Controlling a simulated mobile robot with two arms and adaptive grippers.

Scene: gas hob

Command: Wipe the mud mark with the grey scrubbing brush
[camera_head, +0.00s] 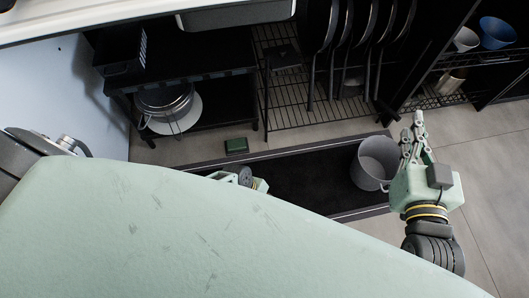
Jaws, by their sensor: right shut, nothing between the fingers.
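My right gripper (413,127) is at the right, beside a grey bucket and above the floor. Its fingers are shut with nothing between them. A small pale green and grey part at the centre (243,178), just past the edge of my body, looks like part of my left gripper; its fingers are hidden. I cannot make out a grey scrubbing brush or a mud mark. A small dark green block (236,146) lies on the floor near the mat, but I cannot tell what it is.
The grey bucket (373,164) stands on a dark mat (300,174). Behind are a black shelf with a metal pot (164,101), a wire rack (287,101) with hanging pans, and shelves with a blue cup (497,33). Grey floor at right is clear.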

